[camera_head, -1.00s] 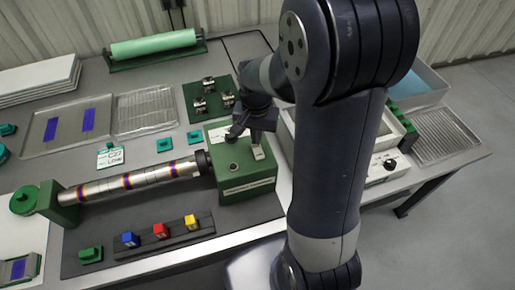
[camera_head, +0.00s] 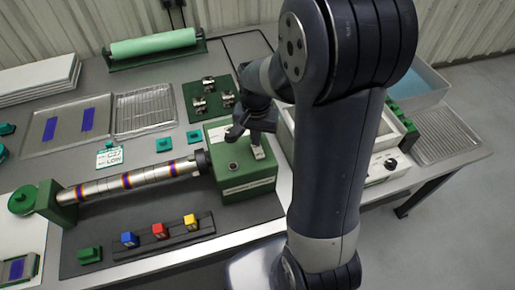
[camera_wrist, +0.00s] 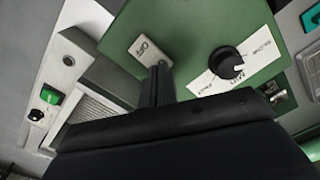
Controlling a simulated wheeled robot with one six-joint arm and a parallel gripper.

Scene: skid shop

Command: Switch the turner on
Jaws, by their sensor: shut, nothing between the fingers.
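The turner is a green box (camera_head: 245,187) holding a banded metal roll (camera_head: 140,179) that reaches left to a green end support. On top of the box is a pale switch plate (camera_wrist: 148,48) reading "OFF" in the wrist view; part of it also shows in the head view. A black speed knob (camera_wrist: 227,63) sits on a white label with "SLOW" and "MID" legible. My gripper (camera_wrist: 159,68) is shut and empty, its tips over the near edge of the switch plate. I cannot tell whether they touch. The fingers hide part of the plate.
Left of the box, a dark rack (camera_head: 165,238) holds blue, red and yellow blocks. A green plate with metal clips (camera_head: 209,96) lies behind the box. A white unit with a black knob (camera_head: 390,164) stands to the right, partly behind my arm.

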